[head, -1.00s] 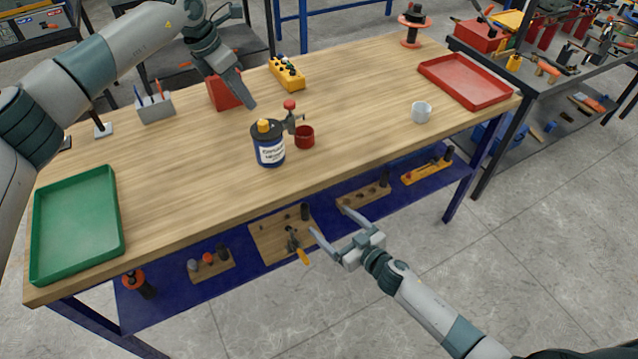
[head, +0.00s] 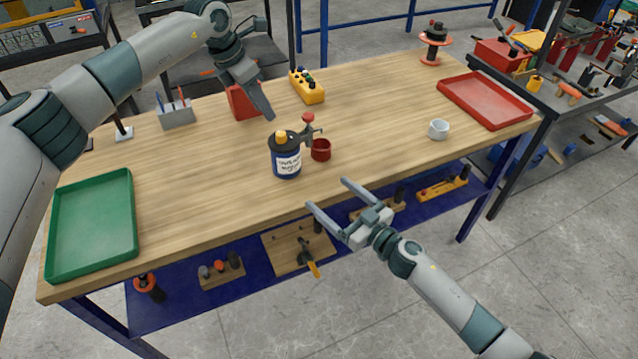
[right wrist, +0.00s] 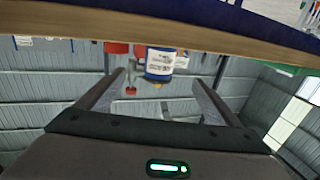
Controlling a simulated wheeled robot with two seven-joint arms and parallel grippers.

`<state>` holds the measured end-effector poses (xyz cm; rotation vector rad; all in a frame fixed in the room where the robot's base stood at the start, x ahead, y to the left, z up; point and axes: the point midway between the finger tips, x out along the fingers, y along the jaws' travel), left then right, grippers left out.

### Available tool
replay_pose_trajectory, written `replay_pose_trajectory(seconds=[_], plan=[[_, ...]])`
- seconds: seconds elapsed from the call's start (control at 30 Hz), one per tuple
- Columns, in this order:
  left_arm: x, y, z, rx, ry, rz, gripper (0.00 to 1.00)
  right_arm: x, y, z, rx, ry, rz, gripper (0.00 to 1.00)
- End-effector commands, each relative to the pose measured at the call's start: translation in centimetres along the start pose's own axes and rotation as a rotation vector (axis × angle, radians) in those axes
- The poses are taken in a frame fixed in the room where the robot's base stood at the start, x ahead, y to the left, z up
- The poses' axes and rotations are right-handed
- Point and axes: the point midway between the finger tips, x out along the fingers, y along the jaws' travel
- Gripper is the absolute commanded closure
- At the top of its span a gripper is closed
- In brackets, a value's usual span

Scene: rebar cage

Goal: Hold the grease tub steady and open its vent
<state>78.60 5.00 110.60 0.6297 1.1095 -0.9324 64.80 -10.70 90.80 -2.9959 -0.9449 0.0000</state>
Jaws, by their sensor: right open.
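The grease tub (head: 286,163) is a dark blue and black can with a white label, upright on the wooden bench. A yellow cap (head: 281,136) sits on its lid, and a lever with a red knob (head: 308,118) stands at its right. My left gripper (head: 268,115) hangs above the bench behind the tub, apart from it; its finger gap is not clear. My right gripper (head: 328,194) is open and empty at the bench's front edge, short of the tub. In the right wrist view the tub (right wrist: 160,62) appears upside down between the open fingers, farther off.
A red cup (head: 321,149) stands right beside the tub. A red bin (head: 243,103) and a yellow block (head: 307,88) are behind. A green tray (head: 93,225) is at left; a white cup (head: 438,129) and red tray (head: 486,100) at right. The front bench strip is clear.

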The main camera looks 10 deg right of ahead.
Motion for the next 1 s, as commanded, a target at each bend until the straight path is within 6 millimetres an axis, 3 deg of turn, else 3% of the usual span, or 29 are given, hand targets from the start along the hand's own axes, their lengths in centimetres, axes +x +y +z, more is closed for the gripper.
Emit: replay_pose_trajectory(seconds=[0.37, 1.0], plan=[[0.0, 0.0, 0.0, 0.0, 0.0, 0.0, 0.69, 3.5, 0.0, -0.1, 0.001, 0.002, 0.0, 0.14], [0.0, 0.0, 0.0, 0.0, 0.0, 0.0, 0.69, 13.8, 0.0, 0.0, 0.003, 0.0, 0.002, 0.14]])
